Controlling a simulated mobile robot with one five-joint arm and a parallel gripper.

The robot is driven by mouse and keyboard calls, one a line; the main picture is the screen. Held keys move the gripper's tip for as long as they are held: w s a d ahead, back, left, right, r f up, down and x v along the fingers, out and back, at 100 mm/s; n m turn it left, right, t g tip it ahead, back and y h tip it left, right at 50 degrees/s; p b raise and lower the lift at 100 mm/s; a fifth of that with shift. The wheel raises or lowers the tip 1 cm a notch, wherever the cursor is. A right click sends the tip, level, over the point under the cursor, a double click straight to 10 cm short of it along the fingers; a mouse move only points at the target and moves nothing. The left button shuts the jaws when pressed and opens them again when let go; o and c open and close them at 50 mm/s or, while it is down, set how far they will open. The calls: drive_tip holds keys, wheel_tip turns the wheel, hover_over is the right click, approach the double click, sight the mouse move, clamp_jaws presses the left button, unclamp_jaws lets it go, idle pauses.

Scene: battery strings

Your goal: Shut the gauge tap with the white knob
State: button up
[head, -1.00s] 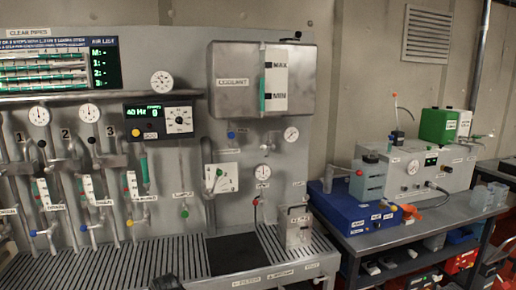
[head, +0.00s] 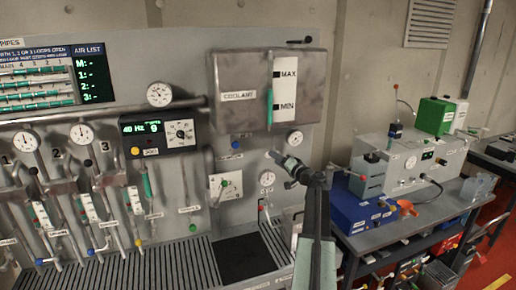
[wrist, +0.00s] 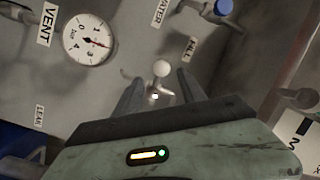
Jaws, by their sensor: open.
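A small white knob (wrist: 161,68) shows in the wrist view on a short metal tap against the grey panel. The round gauge (wrist: 88,40) with a red needle is to its left. My gripper (wrist: 160,86) is open, with one dark finger on each side of the knob's stem; I cannot tell whether either touches it. In the head view my gripper (head: 276,158) is at the panel, just below and left of the gauge (head: 295,138). The white knob cannot be made out there, and my arm covers part of this area.
A blue knob (wrist: 223,7) is at the top of the wrist view. In the head view, the steel coolant tank (head: 238,95) is above my gripper and another gauge (head: 267,179) below it. A side table with a blue box (head: 358,206) stands right.

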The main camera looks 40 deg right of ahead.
drive_tip(key=w, duration=0.8)
drive_tip(key=shift+w, duration=0.2)
drive_tip(key=shift+f, duration=0.1)
clamp_jaws()
